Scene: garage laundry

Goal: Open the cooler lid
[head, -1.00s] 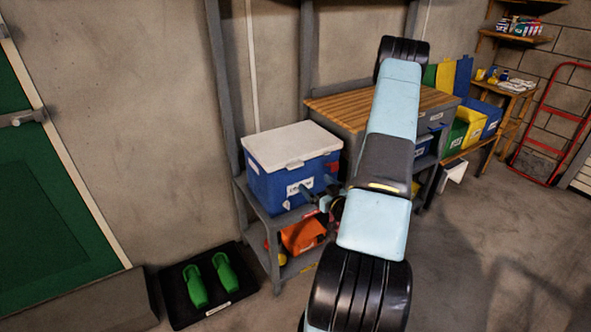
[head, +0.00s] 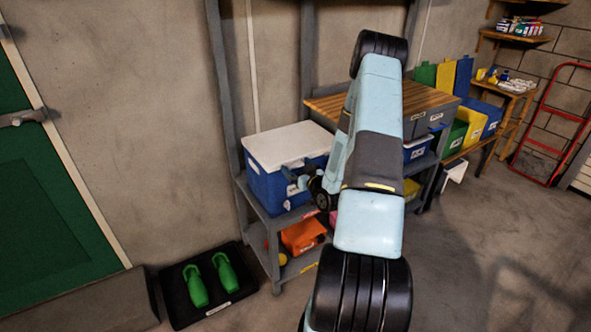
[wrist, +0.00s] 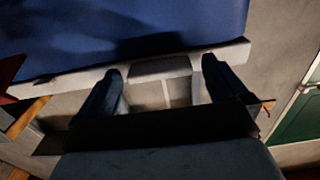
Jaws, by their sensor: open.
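The cooler has a blue body (head: 262,187) and a white lid (head: 288,142). It stands on the grey shelf unit left of the workbench, and its lid lies flat and shut. My gripper (head: 293,173) is at the cooler's front, near the lid's edge, and covers part of the front. In the wrist view, the blue body (wrist: 130,25) fills the top and the pale lid edge (wrist: 75,82) crosses below it. My gripper's two dark fingers (wrist: 161,78) are apart, on either side of a pale tab on that edge. I cannot tell whether they touch it.
The lower shelf (head: 272,225) holds an orange item (head: 303,236). A wooden-topped workbench (head: 330,104) stands close on the right. Green shoes (head: 210,280) lie on a black mat (head: 178,311) on the floor. A green door (head: 50,200) is at the left.

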